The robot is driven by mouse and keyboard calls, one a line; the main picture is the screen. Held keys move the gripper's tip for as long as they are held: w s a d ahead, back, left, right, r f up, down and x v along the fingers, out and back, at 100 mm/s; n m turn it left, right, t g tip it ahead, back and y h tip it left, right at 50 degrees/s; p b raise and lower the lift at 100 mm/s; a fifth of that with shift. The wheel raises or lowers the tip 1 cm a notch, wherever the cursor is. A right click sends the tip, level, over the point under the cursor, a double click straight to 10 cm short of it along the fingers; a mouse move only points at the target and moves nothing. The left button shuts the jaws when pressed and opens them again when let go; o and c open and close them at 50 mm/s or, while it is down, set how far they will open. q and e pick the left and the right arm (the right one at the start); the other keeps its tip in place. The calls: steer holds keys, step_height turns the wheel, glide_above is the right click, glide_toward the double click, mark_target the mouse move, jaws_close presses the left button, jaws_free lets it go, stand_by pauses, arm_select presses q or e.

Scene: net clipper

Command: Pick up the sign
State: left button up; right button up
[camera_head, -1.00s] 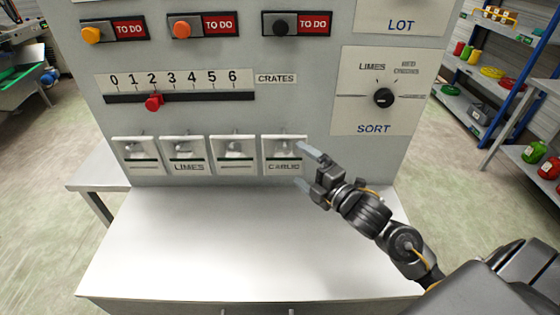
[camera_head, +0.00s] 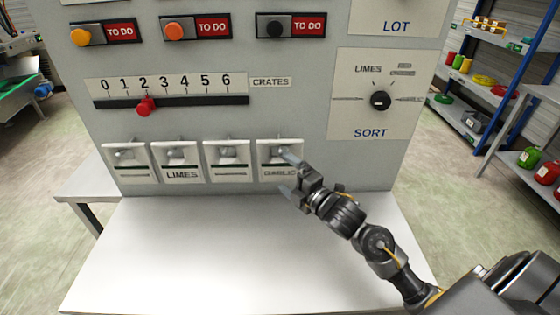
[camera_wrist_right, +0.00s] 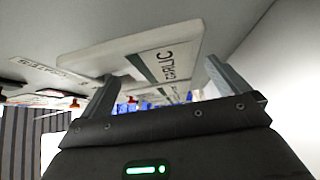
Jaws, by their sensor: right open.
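A white sign lettered GARLIC with a green stripe (camera_head: 270,161) hangs on the panel, at the right end of a row of similar signs. My right gripper (camera_head: 288,175) is open at the right edge of this sign, one finger near its upper right and one near its lower right. In the right wrist view the GARLIC sign (camera_wrist_right: 150,48) shows edge-on beyond the open gripper (camera_wrist_right: 160,80), its lettered end near the gap between the fingers. I cannot tell whether a finger touches it. My left gripper is out of view.
A LIMES sign (camera_head: 178,162) and other signs hang to the left. Above are a slider with a red knob (camera_head: 145,106) and several TO DO buttons. A SORT dial (camera_head: 380,101) is at the right. The white ledge (camera_head: 220,250) below is bare.

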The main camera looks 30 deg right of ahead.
mark_target(282, 171)
steer(key=p+x, duration=0.1)
steer(key=x, duration=0.1)
steer(key=p+x, duration=0.1)
steer(key=x, duration=0.1)
steer(key=shift+w+d+f, duration=0.15)
steer(key=shift+w+f, duration=0.05)
steer(key=shift+w, duration=0.25)
steer(key=shift+w+f, duration=0.1)
steer(key=shift+w, duration=0.15)
steer(key=shift+c, duration=0.3)
steer(key=c, duration=1)
